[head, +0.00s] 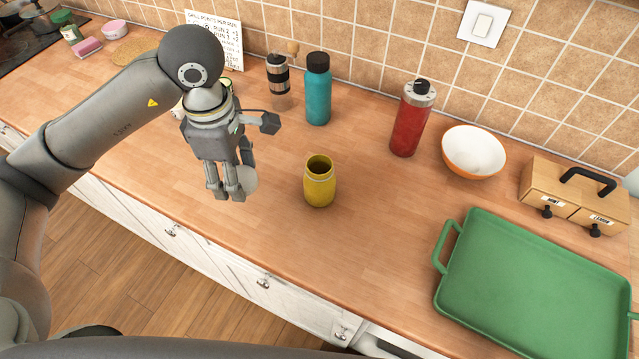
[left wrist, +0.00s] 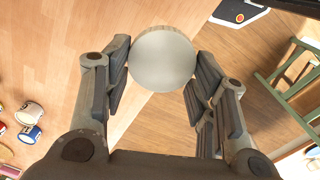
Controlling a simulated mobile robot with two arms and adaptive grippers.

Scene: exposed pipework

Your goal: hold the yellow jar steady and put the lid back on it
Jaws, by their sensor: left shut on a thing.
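The yellow jar (head: 320,188) stands upright and open-topped on the wooden counter, near the middle of the head view. My left gripper (head: 232,190) is to its left, pointing down, and is shut on a pale round lid (head: 246,179). In the left wrist view the lid (left wrist: 162,60) shows as a light grey disc with a wooden-looking edge, pinched between the two fingers of the left gripper (left wrist: 162,75). The lid is apart from the jar. Nothing grips the jar. My right gripper is not in view.
Behind the jar stand a teal bottle (head: 318,90), a red bottle (head: 411,120) and a grinder (head: 278,82). A white-and-orange bowl (head: 474,150), a wooden box (head: 570,195) and a green tray (head: 540,290) are to the right. Counter around the jar is clear.

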